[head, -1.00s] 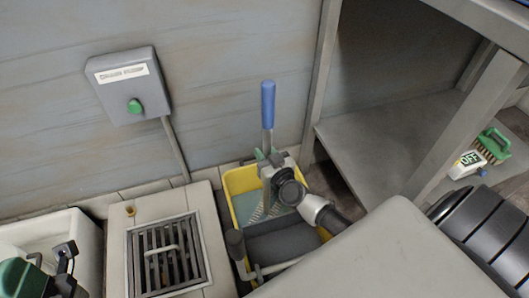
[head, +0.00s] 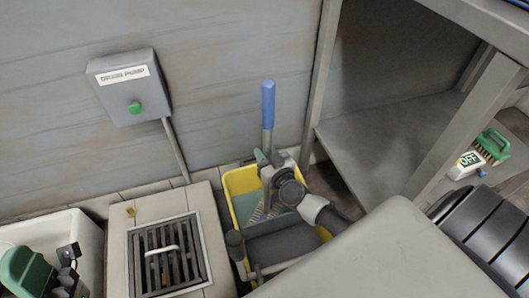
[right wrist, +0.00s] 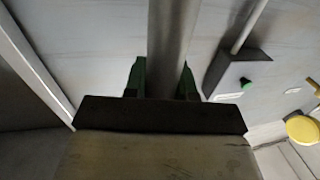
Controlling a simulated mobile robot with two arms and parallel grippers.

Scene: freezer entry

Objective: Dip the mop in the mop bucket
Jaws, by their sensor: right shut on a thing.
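The mop has a blue-topped handle (head: 268,105) and stands nearly upright. Its pale strands (head: 257,214) show inside the yellow mop bucket (head: 229,185), partly hidden by my right gripper. My right gripper (head: 264,160) is shut on the handle above the bucket. In the right wrist view the grey shaft (right wrist: 172,45) runs between its green fingers (right wrist: 161,85). What looks like my left gripper (head: 40,272), green and dark, is at the lower left over a white basin; its jaws cannot be made out.
A grey box with a green button (head: 134,108) is on the wall. A floor drain grate (head: 168,258) lies left of the bucket. A metal shelf unit (head: 385,150) stands close on the right, with a green brush (head: 492,146) and a white bottle (head: 466,165) near it.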

